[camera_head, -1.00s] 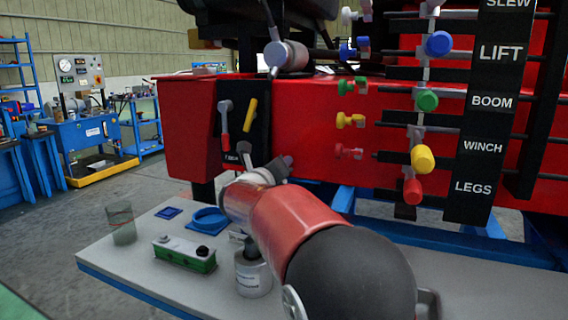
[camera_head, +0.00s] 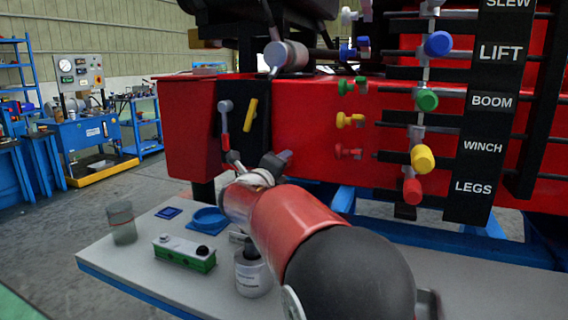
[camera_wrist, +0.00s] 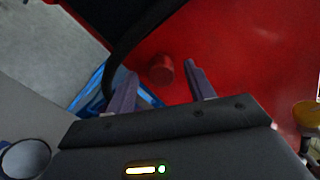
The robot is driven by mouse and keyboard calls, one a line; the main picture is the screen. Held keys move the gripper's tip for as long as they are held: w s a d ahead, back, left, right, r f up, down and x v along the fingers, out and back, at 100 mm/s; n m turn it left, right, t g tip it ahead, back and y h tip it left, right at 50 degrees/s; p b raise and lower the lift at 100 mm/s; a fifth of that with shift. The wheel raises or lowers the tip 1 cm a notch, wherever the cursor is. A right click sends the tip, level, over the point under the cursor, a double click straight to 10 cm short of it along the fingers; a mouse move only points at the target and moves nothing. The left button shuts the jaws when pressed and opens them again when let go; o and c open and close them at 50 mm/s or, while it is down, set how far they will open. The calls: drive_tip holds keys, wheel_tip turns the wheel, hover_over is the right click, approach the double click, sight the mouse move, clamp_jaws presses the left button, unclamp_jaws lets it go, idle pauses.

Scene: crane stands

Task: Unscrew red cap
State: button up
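A short red cap (camera_wrist: 162,68) sticks out from the red panel in the wrist view. It appears in line with the gap between my fingers, ahead of the tips, with no visible contact. In the head view, a small red cap (camera_head: 348,152) sits lowest in the left column of coloured caps, to the right of my gripper (camera_head: 259,158). It seems to be the same cap. My gripper (camera_wrist: 160,76) is open and empty, its two purple-grey fingers spread.
A second red fitting (camera_head: 412,190) hangs beside the LEGS label. A yellow cap (camera_head: 349,120) sits above the small red cap. The grey table (camera_head: 120,262) below holds a jar (camera_head: 122,222), a green-and-white box (camera_head: 184,252), a blue ring (camera_head: 208,218) and a white container (camera_head: 254,279).

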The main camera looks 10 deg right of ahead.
drive_tip(key=shift+r, duration=0.1)
drive_tip(key=shift+c, duration=0.8)
